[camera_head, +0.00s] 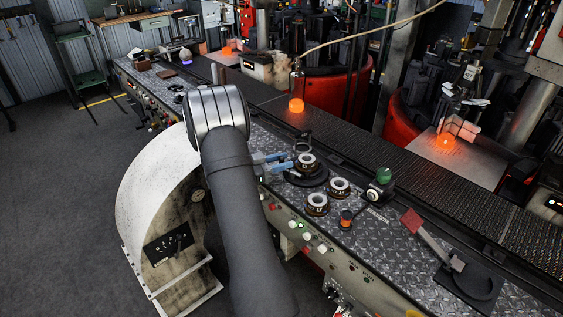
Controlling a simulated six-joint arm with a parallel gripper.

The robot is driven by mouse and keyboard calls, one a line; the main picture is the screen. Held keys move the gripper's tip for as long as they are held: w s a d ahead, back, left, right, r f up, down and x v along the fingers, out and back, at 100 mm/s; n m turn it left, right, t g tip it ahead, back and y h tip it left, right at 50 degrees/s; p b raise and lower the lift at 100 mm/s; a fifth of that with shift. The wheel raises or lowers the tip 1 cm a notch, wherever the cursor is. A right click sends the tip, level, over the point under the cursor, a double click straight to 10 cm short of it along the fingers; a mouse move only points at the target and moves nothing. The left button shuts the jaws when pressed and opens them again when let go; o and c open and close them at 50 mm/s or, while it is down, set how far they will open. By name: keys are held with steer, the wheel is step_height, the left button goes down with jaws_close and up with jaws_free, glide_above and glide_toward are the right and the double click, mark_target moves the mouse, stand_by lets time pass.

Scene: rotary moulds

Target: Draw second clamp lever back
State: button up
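My arm rises through the middle of the view and hides what lies behind it. Light blue and grey pieces, which look like my gripper (273,163), stick out from behind the arm over the bench. They point right, toward a dark round plate (294,179) that bears a ring-shaped mould (306,162). The pieces are small and partly hidden, so I cannot tell if the fingers are open or hold anything. No clamp lever shows clearly at this plate. A red-handled lever (425,234) on a black base (468,287) stands further right, apart from my gripper.
Two more ring moulds (339,187) (317,204) stand on the tread-plate bench (384,250). A green-knobbed control (384,176) is to their right. A dark conveyor (430,178) runs behind, carrying a glowing bottle (297,95). Buttons line the bench front.

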steer(key=v, duration=1.7)
steer(key=shift+s+a, duration=0.15)
steer(key=shift+a, duration=0.05)
steer(key=s+d+n+t+y, duration=0.7)
steer(key=s+t, duration=0.1)
steer(key=x, duration=1.7)
steer(key=shift+w+r, duration=0.15)
steer(key=shift+w, duration=0.25)
jaws_close()
